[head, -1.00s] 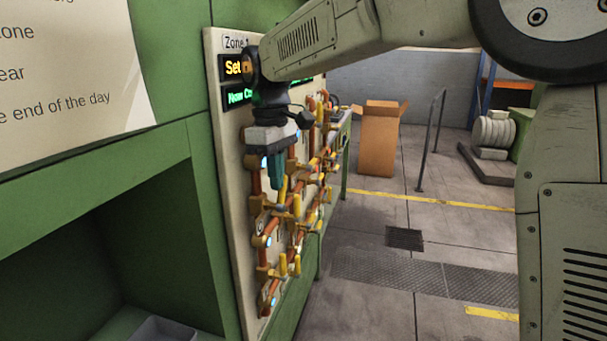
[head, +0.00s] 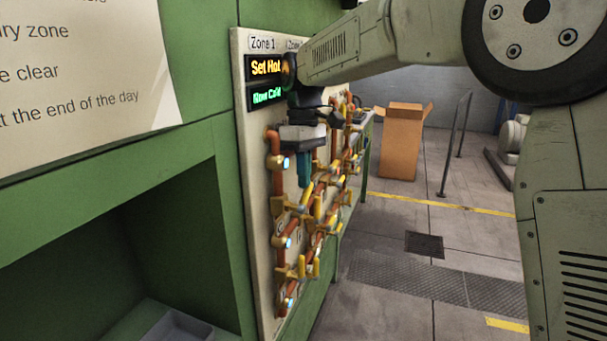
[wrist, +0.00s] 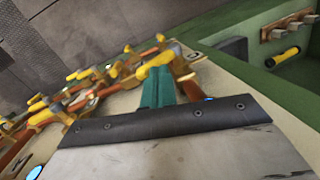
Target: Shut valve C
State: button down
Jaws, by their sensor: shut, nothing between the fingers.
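The valve panel (head: 253,200) is a pale upright board with copper pipes, yellow valve handles and small blue-white lights. Several yellow handles (head: 317,207) stick out along the pipes. I cannot read a letter that marks valve C. My gripper (head: 303,182) points down in front of the upper part of the panel, its teal fingers shut and empty. In the wrist view the teal fingers (wrist: 158,88) are together, close to a yellow handle (wrist: 155,64) just beyond their tips. I cannot tell whether they touch it. My gripper hides part of the pipes behind it.
Signs on the panel read "Zone 1", "Set Hot" (head: 265,67) and "Now Cold" (head: 266,95). A green cabinet (head: 120,180) with an open recess stands left of the panel. A cardboard box (head: 401,145) and a railing stand behind.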

jog(key=shift+s, duration=0.1)
dwell(0.4)
jog(key=shift+s+a+f, duration=0.35)
jog(key=shift+s, duration=0.25)
notch_tip(320, 180, up, 4)
jog(key=shift+s+f, duration=0.1)
jog(key=s+d+r, duration=0.1)
jog(key=s+d, duration=0.2)
jog(key=s, duration=1.2)
jog(key=shift+s+d, duration=0.15)
jog(key=shift+d, duration=0.25)
